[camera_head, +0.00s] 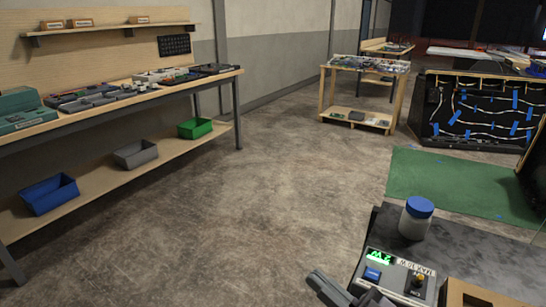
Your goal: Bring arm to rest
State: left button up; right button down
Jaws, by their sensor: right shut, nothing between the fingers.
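My right gripper (343,291) shows at the bottom edge of the head view, dark grey and partly cut off by the frame. It is shut and empty, just in front of the console's near left side. The LED console (397,280) is a small grey box with a lit green display (378,257), a blue button (373,274) and a dark knob (416,281) with yellow at its top. I cannot tell whether the gripper touches the console. My left gripper is not in view.
The console stands on a dark tabletop (465,257) at lower right, beside a jar with a blue lid (417,219) and a wooden box (470,293). A long workbench (150,98) with bins below runs along the left wall. The concrete floor (240,210) between is clear.

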jog(key=s+d+f+m+t+h, duration=0.1)
jog(key=d+f+m+h, duration=0.35)
jog(key=f, duration=0.25)
jog(key=s+d+f+m+h, duration=0.1)
jog(key=d+f+m+h, duration=0.2)
jog(key=f+h, duration=0.35)
jog(key=s+d+f+m+g+h, duration=0.1)
jog(key=s+d+f+g, duration=0.3)
jog(key=s+f, duration=0.6)
notch_tip(320, 180, down, 2)
jog(key=shift+d+f+g+h, duration=0.15)
jog(key=shift+d+g+h, duration=0.25)
jog(key=shift+h, duration=0.5)
